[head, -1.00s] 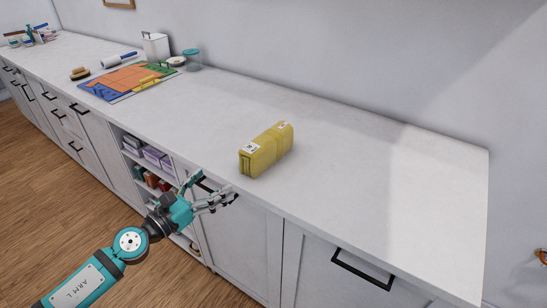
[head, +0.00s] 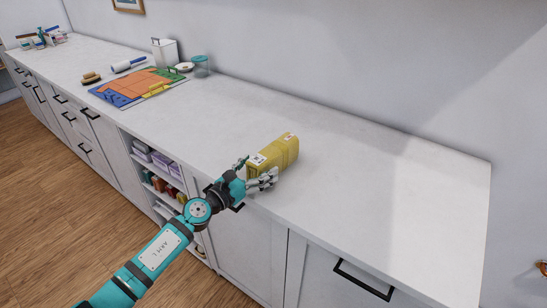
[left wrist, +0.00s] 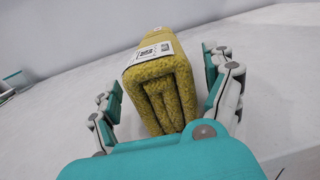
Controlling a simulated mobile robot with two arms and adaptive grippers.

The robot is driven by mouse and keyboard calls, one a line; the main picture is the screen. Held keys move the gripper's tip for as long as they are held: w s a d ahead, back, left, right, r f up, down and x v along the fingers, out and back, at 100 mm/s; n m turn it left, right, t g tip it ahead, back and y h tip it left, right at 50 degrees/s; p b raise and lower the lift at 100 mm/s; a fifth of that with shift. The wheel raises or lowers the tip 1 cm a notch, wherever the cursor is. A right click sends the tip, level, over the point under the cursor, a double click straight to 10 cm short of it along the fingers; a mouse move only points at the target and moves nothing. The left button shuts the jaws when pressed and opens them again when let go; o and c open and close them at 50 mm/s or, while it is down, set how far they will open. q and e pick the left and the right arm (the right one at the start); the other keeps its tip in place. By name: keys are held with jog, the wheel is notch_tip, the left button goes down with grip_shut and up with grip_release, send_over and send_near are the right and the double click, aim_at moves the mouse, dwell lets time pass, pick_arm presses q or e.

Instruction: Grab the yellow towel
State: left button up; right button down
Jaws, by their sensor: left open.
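The yellow towel (head: 284,150) is a folded block with a white label, lying on the white countertop near its front edge. In the left wrist view the towel (left wrist: 158,85) shows its folded end between my two fingers. My left gripper (head: 262,172) is open at the near end of the towel. In the left wrist view the gripper's (left wrist: 163,92) fingers stand on either side of the towel, with a gap visible at the left finger. Contact at the right finger is hard to tell. My right gripper is not in view.
The countertop (head: 380,180) is clear to the right of the towel. A colourful mat (head: 130,88), a lint roller (head: 128,64), a brush (head: 91,79), a white canister (head: 165,52) and a glass jar (head: 202,66) stand further left. Cabinets with black handles (head: 363,280) run below.

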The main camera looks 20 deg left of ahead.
pick_arm(q)
jog(key=x, duration=0.3)
jog(key=shift+w+d, duration=0.2)
jog(key=shift+s, duration=0.1)
jog(key=shift+c, duration=0.3)
jog(key=c, duration=1.1)
jog(key=shift+r, duration=0.1)
jog(key=shift+c, duration=0.9)
jog(key=shift+r, duration=0.1)
